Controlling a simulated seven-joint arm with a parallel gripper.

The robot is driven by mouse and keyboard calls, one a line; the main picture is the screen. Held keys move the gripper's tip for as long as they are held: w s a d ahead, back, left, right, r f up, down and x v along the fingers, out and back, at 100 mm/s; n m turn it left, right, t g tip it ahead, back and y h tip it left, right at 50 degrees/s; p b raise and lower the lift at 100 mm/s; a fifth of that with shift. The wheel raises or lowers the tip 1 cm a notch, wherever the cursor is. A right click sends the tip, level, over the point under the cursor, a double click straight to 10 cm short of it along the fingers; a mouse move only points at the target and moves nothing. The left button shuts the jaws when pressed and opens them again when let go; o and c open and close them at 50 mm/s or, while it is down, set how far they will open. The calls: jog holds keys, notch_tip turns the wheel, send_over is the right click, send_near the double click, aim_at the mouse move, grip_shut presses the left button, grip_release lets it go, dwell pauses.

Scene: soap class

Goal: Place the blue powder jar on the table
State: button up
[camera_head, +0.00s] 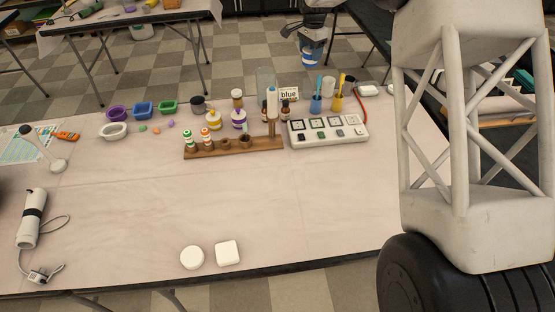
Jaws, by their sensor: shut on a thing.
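The blue powder jar (312,59) is a small pale jar with a blue band, at the top middle of the head view. My dark gripper (310,40) is shut on it from above and holds it up in the air. In the picture the jar shows against the checkered floor past the far edge of the table (280,205). Its height and distance from the table are hard to judge. The fingertips are small and partly hidden by the jar.
A wooden rack (235,149) with bottles and a white panel device (328,130) stand at the back middle. A small "blue" sign (289,94) stands behind them. A hand blender (32,218) lies left; white soaps (228,253) lie in front. The table's middle is clear.

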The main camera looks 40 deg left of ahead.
jog(key=s+a+n, duration=0.4)
jog(key=s+a, duration=1)
jog(key=s, duration=0.4)
jog(key=s+a+n, duration=0.3)
jog(key=s+a, duration=1.2)
jog(key=s, duration=0.4)
notch_tip(320, 180, down, 11)
jog(key=shift+w, duration=0.2)
jog(key=shift+f, duration=3.2)
jog(key=shift+f, duration=1.85)
jog(key=shift+f, duration=0.1)
